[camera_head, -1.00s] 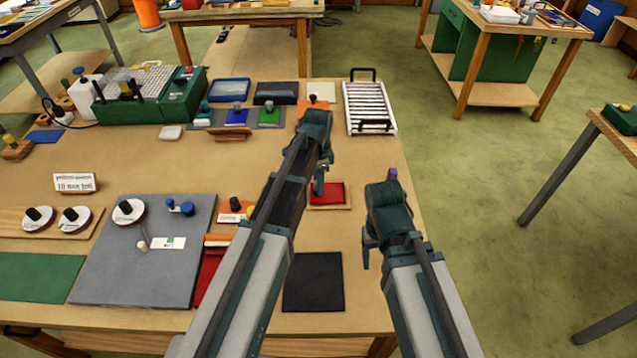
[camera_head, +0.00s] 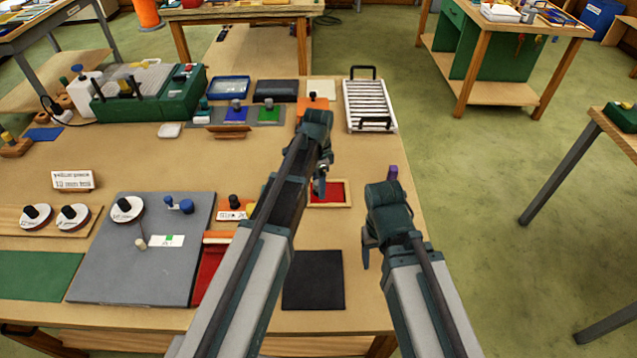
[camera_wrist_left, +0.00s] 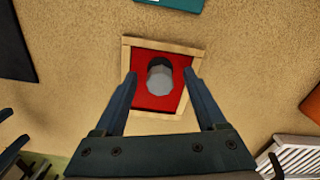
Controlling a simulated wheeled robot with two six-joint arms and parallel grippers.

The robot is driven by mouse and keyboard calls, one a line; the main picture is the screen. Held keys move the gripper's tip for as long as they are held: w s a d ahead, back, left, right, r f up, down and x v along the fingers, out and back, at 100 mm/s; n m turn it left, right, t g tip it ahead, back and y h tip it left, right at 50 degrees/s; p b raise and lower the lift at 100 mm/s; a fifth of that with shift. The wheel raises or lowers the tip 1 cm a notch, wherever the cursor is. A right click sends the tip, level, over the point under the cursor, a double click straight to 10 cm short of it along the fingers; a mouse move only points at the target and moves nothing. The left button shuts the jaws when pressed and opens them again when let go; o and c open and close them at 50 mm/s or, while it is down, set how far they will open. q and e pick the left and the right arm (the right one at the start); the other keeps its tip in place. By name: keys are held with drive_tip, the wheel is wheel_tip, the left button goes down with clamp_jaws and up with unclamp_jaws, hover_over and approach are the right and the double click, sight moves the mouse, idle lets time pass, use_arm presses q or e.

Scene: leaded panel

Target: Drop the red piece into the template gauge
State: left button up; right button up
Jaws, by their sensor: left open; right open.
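The red piece (camera_wrist_left: 140,95) is a square plate with a grey knob (camera_wrist_left: 160,78). In the left wrist view it lies inside the light wooden frame of the template gauge (camera_wrist_left: 195,52), with wood showing around it. In the head view the red piece (camera_head: 334,192) shows partly behind my left gripper, within the gauge's rim (camera_head: 330,206). My left gripper (camera_wrist_left: 160,76) is open, its fingers on either side of the knob with gaps visible. It also shows in the head view (camera_head: 320,185). My right gripper (camera_head: 368,250) is open and empty by the table's right edge.
A rack with blue (camera_head: 236,115) and green (camera_head: 269,114) pieces stands behind, near an orange piece (camera_head: 313,104). A white slatted rack (camera_head: 368,105) is at the back right. A black mat (camera_head: 313,280) lies in front. The grey board (camera_head: 140,265) is left.

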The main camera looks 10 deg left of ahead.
use_arm(q)
drive_tip(key=shift+r, duration=0.15)
use_arm(e)
drive_tip(key=shift+r, duration=0.1)
use_arm(q)
wheel_tip(320, 180, up, 14)
drive_tip(key=p, duration=1.3)
drive_tip(key=shift+f+p, duration=0.2)
drive_tip(key=shift+p, duration=0.2)
use_arm(e)
wheel_tip(320, 180, up, 14)
drive_tip(key=shift+f, duration=0.2)
use_arm(q)
drive_tip(key=s+d+f+n+b, duration=0.2)
drive_tip(key=s+f+n+b, duration=0.1)
drive_tip(key=s, duration=0.4)
drive_tip(key=s+d+f+n+b, duration=0.2)
drive_tip(key=s+f+n+b, duration=0.1)
drive_tip(key=s, duration=0.4)
drive_tip(key=s+d+f+n+y+b, duration=0.1)
drive_tip(key=s+d+f+n+b, duration=0.1)
drive_tip(key=s, duration=0.5)
drive_tip(key=shift+s+d+f+n+b, duration=0.3)
drive_tip(key=shift+d+f+n+b, duration=0.1)
drive_tip(key=shift+d+f+b, duration=0.15)
use_arm(e)
wheel_tip(320, 180, down, 9)
drive_tip(key=shift+f, duration=0.1)
